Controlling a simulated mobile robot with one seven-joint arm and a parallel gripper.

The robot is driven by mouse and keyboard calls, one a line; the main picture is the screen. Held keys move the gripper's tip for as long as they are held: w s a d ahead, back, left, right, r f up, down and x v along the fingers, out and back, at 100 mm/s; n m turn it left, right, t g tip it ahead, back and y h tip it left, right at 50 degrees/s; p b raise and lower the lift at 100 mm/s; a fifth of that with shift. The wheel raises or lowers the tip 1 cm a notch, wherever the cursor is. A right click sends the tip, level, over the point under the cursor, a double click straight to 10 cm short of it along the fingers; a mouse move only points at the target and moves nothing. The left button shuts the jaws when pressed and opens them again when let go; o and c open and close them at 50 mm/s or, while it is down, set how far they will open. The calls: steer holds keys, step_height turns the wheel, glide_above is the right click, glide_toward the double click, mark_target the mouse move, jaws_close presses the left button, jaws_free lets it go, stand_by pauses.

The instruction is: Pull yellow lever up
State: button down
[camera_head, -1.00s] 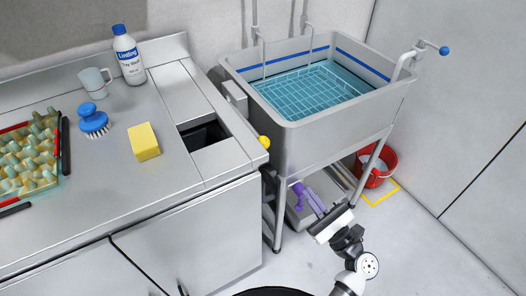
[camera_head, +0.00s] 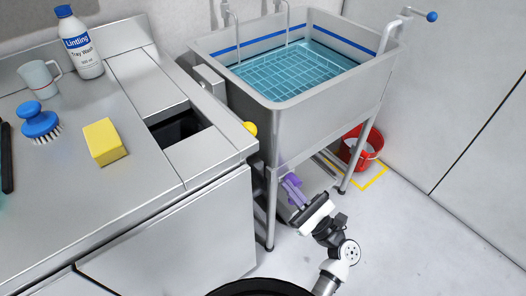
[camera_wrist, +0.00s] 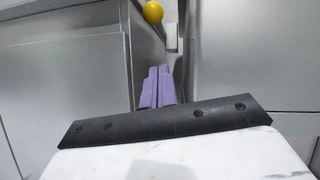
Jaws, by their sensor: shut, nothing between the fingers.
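The yellow lever's round knob (camera_head: 250,128) shows at the right end of the counter, in the gap beside the sink basin. It also shows near the top of the wrist view (camera_wrist: 153,12). My gripper (camera_head: 286,181) has purple fingers and is below and to the right of the knob, in front of the sink's legs. In the wrist view my fingers (camera_wrist: 157,70) lie together, point towards the gap, and hold nothing. The knob is beyond the fingertips and apart from them.
A red bucket (camera_head: 350,150) stands behind. A yellow sponge (camera_head: 104,142), blue brush (camera_head: 38,122), cup and bottle are on the counter. Floor at right is clear.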

steer(key=s+r+p+x, duration=0.1)
steer(key=r+p+x, duration=0.1)
steer(key=x, duration=1.1)
steer(key=shift+s+d+r+p, duration=0.2)
steer(key=shift+d+p, duration=0.1)
steer(key=shift+p, duration=0.6)
steer(key=shift+r, duration=0.1)
